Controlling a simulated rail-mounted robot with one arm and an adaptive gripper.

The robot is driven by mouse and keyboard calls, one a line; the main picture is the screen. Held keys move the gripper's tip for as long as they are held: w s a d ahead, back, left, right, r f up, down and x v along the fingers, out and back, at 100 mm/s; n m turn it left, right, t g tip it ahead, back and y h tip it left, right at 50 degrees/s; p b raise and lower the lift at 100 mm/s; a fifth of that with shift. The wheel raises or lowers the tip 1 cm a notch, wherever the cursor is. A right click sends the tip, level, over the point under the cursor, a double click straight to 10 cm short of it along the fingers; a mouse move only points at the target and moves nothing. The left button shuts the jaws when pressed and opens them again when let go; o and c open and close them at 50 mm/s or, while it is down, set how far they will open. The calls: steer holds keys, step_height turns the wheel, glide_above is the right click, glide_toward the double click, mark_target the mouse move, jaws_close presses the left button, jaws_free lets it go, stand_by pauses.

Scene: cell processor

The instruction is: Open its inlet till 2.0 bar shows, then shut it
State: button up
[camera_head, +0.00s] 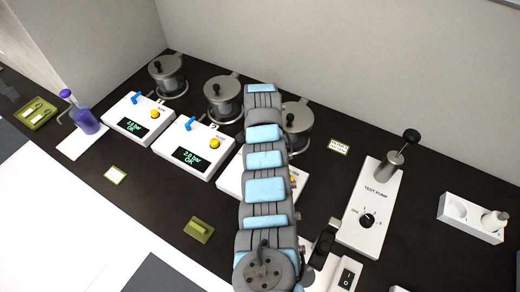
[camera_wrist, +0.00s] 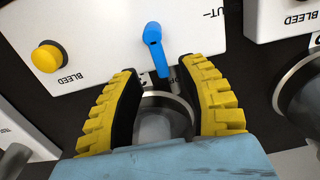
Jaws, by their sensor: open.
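In the head view, three white units with displays and bleed buttons stand in a row: the left unit (camera_head: 150,113), the middle unit (camera_head: 172,140) and the right unit (camera_head: 228,178). The left and middle displays read 2.0 bar OK. My arm covers much of the right unit, and its display is hidden. In the wrist view, my gripper (camera_wrist: 160,68) is open. Its yellow fingers stand on either side of the free end of a blue lever (camera_wrist: 154,38); contact is not clear. A yellow bleed button (camera_wrist: 47,57) is on the same panel. My gripper is hidden in the head view.
Metal pots stand behind the units, including the left pot (camera_head: 168,78) and the right pot (camera_head: 298,118). A test pump (camera_head: 372,215) stands right of my arm. A purple-capped bottle (camera_head: 84,120) stands at far left.

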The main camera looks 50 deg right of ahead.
step_height(320, 180, up, 9)
stand_by(0.3)
steer(key=shift+f, duration=0.1)
stand_by(0.4)
